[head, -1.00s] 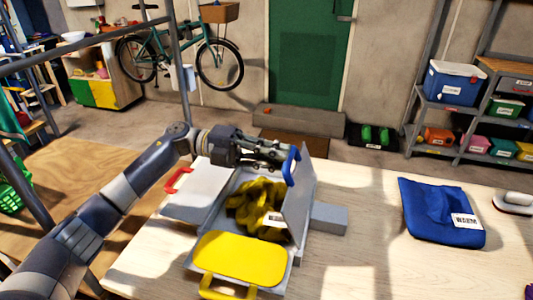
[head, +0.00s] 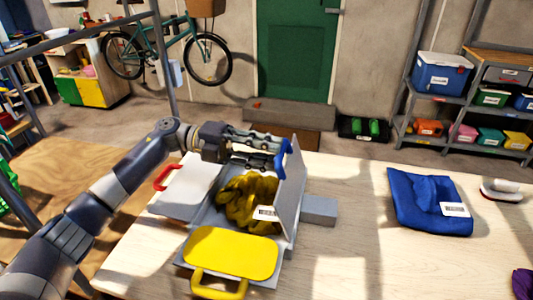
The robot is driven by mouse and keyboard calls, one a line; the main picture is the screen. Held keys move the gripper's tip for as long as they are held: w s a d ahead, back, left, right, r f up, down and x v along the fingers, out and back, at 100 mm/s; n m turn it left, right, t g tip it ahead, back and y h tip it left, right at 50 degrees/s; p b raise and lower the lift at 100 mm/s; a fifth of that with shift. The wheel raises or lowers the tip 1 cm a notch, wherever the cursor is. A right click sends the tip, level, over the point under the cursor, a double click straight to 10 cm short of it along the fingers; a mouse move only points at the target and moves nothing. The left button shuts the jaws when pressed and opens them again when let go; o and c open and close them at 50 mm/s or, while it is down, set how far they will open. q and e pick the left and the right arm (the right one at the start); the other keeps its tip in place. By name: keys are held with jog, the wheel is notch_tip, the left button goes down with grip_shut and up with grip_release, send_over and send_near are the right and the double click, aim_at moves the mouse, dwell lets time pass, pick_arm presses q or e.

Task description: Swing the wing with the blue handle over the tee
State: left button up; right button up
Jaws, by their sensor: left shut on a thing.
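The folding board lies on the table with a yellow tee (head: 246,203), bunched up with a white label, on its middle panel. The wing with the blue handle (head: 291,198) stands steeply up on the board's right side. Its blue handle (head: 282,157) is at the upper left edge. My left gripper (head: 277,151) reaches in from the left above the tee and is shut on the blue handle. The fingertips partly hide the handle. The wing with the red handle (head: 188,190) lies open at the left, and the yellow flap (head: 232,253) lies open at the front. My right gripper is out of view.
A grey block (head: 320,211) sits just right of the raised wing. A folded blue cloth (head: 420,205) with a label lies farther right, near an iron (head: 502,190). The table (head: 350,255) between board and cloth is bare.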

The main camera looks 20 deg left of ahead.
pick_arm(q)
notch_tip(320, 180, up, 10)
jog(key=shift+f, duration=0.25)
